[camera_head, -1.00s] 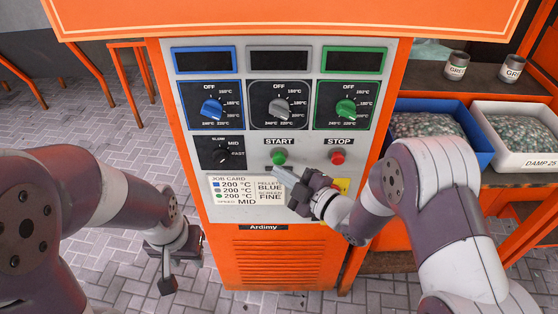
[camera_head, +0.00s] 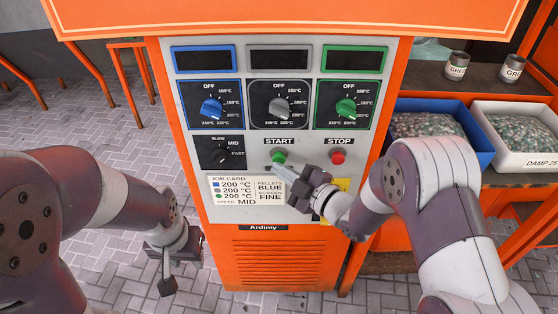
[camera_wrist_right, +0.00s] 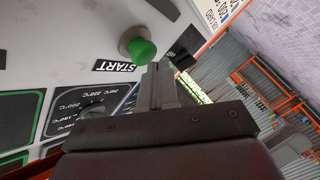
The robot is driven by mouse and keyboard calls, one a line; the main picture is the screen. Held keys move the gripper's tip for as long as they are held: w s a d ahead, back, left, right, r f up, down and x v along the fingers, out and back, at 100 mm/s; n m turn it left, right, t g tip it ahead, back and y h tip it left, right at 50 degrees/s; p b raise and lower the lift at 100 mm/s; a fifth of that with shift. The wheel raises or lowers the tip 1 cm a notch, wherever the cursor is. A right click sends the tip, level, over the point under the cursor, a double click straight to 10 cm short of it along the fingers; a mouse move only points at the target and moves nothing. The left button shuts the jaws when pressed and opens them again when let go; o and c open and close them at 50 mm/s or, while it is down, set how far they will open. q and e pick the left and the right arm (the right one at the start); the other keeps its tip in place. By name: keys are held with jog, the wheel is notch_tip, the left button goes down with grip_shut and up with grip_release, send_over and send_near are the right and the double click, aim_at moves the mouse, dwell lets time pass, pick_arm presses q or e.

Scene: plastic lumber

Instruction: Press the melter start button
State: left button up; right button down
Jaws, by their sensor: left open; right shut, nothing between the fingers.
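The green START button (camera_head: 278,157) is on the grey panel of the orange melter (camera_head: 262,262), under its START label. It also shows in the right wrist view (camera_wrist_right: 138,46), close beyond my fingertips. My right gripper (camera_head: 274,169) is shut and empty, its tip just below and in front of the button in the head view. I cannot tell whether it touches the button; the wrist view seems to show a small gap. The red STOP button (camera_head: 338,157) is to the right. My left gripper (camera_head: 168,286) is open and empty, low at the left.
Above the buttons are a blue dial (camera_head: 211,109), a grey dial (camera_head: 280,108) and a green dial (camera_head: 346,109). A speed dial (camera_head: 222,155) and job card (camera_head: 232,189) lie left. A blue bin (camera_head: 482,160) and white bin (camera_head: 520,178) stand right.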

jog(key=shift+w, duration=0.5)
dwell(0.6)
jog(key=shift+s, duration=0.95)
jog(key=s, duration=0.5)
dwell(0.6)
